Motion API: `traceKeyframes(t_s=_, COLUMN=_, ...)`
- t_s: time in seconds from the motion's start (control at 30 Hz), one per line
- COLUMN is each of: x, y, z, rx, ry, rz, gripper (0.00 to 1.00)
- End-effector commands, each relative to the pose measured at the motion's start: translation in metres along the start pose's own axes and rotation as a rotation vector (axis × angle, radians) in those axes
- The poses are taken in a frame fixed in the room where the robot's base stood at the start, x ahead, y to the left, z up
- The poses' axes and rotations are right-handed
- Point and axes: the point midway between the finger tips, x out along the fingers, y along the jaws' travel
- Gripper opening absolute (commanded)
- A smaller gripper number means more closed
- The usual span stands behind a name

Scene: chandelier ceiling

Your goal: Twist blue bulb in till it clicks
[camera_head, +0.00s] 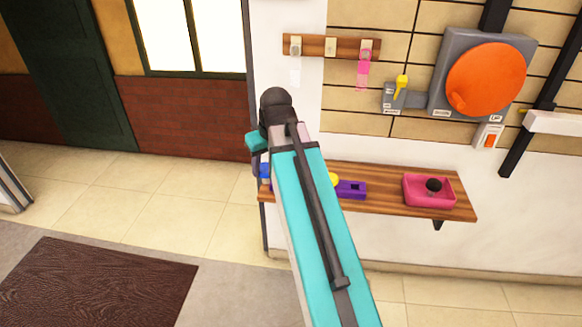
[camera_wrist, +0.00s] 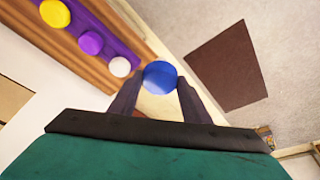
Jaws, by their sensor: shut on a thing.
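The blue bulb (camera_wrist: 160,76) is a round blue ball between the two dark fingers of my gripper (camera_wrist: 158,88) in the wrist view. The fingers are shut on it, one on each side. In the head view the blue bulb (camera_head: 265,171) is a small blue patch by the left end of the wooden shelf, just below my wrist. My arm hides most of the gripper there. No lamp socket shows in either view.
A purple rack (camera_wrist: 102,30) on the wooden shelf (camera_head: 400,201) carries yellow (camera_wrist: 55,13), purple (camera_wrist: 90,43) and white (camera_wrist: 120,67) bulbs. A pink tray (camera_head: 414,203) stands at the right. A hook rail (camera_head: 312,46) and orange disc (camera_head: 486,79) are on the wall. The floor left is mostly clear.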

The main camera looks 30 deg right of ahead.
Motion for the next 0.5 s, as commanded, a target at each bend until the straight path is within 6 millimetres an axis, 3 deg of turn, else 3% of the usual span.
traceKeyframes(t_s=0.5, x=-0.018, y=-0.129, z=-0.040, rx=0.017, ry=0.001, rz=0.006, gripper=0.21)
